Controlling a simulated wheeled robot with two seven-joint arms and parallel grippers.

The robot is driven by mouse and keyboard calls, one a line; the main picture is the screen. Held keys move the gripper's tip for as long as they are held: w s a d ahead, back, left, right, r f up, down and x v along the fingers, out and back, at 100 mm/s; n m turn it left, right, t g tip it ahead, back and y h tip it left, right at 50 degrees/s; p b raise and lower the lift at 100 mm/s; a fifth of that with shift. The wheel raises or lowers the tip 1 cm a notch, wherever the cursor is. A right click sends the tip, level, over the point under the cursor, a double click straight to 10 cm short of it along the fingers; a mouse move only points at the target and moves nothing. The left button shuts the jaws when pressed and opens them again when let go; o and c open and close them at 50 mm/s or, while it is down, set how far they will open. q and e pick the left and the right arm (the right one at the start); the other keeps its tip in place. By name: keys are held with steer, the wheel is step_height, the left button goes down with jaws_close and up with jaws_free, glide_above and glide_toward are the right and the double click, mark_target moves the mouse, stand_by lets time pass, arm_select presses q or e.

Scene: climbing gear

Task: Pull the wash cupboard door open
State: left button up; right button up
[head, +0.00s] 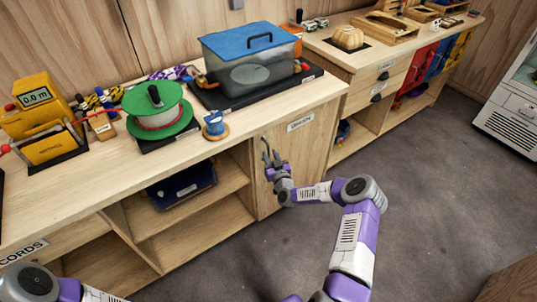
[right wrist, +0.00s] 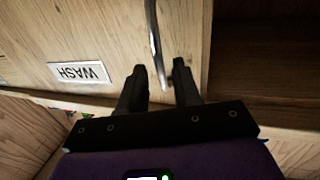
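The wash cupboard door (head: 312,153) is a pale wood panel under the counter, with a white label near its top. It looks closed. In the right wrist view the door (right wrist: 95,35) shows a label reading WASH, upside down. A thin metal handle (right wrist: 153,35) runs along the door near its edge. My right gripper (head: 268,160) is at the handle side of the door. In the wrist view my right gripper (right wrist: 160,75) has its fingers apart, with the handle's end between them; contact cannot be told. My left gripper is out of view.
Open shelves with a dark blue bin (head: 182,188) are left of the door. The counter above holds a green reel (head: 160,122), a blue-lidded tank (head: 250,75) and a yellow meter (head: 38,105). The grey floor (head: 430,200) before the cupboard is clear.

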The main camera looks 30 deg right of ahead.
steer(key=shift+w+d+b, duration=0.25)
steer(key=shift+w+b, duration=0.05)
steer(key=shift+w, duration=1)
steer(key=shift+c, duration=0.3)
jaws_close()
